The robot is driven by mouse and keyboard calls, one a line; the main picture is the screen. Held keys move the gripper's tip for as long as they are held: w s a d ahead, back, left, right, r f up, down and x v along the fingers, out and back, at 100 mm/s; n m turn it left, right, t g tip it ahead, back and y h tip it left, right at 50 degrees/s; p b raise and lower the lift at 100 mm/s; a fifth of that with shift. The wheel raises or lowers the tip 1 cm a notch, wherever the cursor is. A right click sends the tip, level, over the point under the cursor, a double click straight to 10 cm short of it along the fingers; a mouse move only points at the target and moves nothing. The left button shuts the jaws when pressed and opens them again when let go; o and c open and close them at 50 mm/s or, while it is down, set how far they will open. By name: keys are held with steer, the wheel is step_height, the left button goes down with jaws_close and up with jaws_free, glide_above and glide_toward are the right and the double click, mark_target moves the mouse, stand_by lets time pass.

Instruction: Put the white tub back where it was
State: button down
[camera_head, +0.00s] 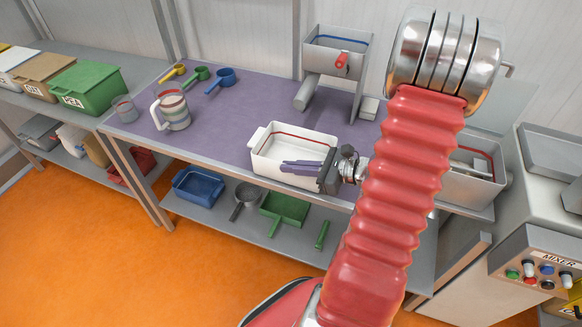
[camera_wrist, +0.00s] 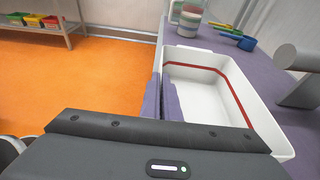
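The white tub (camera_head: 268,167) stands upright on the purple worktop (camera_head: 225,125), near its front edge. It has a red line around its inside and looks empty in the wrist view (camera_wrist: 208,95). My gripper (camera_head: 284,166) reaches in from the right. Its purple fingers lie along the tub's front wall, one outside and one inside, and look closed on the rim. The wrist view shows the fingers (camera_wrist: 160,92) with only a narrow gap between them. The tub's base is partly hidden by the fingers and gripper body.
A grey feeder (camera_head: 318,62) with a blue line and red handle stands behind the tub. A striped jug (camera_head: 173,109) and coloured scoops (camera_head: 222,80) are at left. A grey hopper (camera_head: 470,184) with a red line is at right, beside the mixer panel (camera_head: 545,275).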

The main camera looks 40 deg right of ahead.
steer(key=shift+f, duration=0.1)
steer(key=c, duration=2)
jaws_free()
steer(key=v, duration=1.2)
steer(key=shift+d, duration=0.1)
